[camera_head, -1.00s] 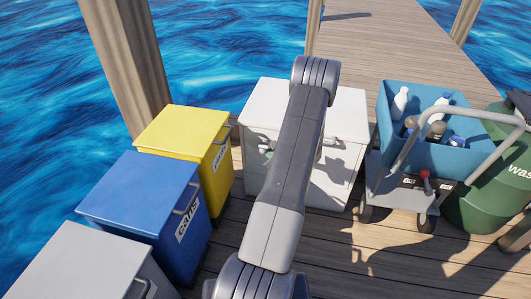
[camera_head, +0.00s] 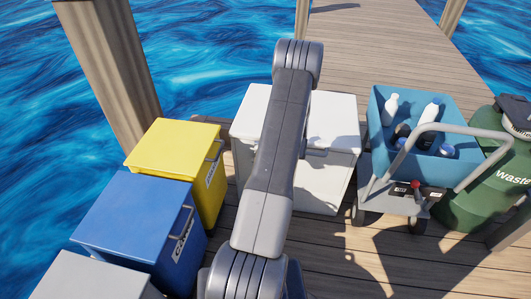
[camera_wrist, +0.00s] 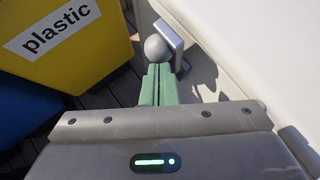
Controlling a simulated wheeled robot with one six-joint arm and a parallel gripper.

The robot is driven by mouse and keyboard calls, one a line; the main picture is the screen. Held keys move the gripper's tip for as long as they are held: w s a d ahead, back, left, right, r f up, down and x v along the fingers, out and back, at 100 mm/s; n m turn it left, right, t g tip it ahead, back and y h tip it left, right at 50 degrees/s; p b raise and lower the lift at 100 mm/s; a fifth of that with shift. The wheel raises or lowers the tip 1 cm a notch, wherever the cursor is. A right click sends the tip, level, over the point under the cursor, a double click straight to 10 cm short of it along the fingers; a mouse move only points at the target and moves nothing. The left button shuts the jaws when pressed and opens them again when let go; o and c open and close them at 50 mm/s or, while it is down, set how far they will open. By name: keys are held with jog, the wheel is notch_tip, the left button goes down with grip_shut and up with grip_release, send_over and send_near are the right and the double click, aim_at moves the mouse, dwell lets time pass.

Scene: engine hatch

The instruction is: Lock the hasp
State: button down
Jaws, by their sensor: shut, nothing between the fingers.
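In the wrist view, a grey ball knob (camera_wrist: 156,47) and a flat metal loop or bracket (camera_wrist: 171,42) stand out from the side of the white box (camera_wrist: 255,50). They look like the hasp, but I cannot tell its state. My gripper (camera_wrist: 158,70) has green fingers, which are shut and empty. Their tips are just below the knob in the picture; I cannot tell whether they touch it. In the head view, the white box (camera_head: 335,180) stands behind my arm, which hides my gripper and the knob. A handle shows on the box front, right of my arm.
Yellow (camera_head: 175,145), blue (camera_head: 130,215) and grey (camera_head: 95,280) bins stand at the left. A cart with a blue tub (camera_head: 455,170) of bottles and a green waste barrel (camera_head: 480,195) stand at the right. The yellow bin is close left of my gripper in the wrist view.

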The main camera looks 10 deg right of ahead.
jog(key=shift+r, duration=0.2)
jog(key=shift+r+p, duration=0.3)
jog(key=shift+r, duration=0.3)
jog(key=shift+s+d, duration=0.1)
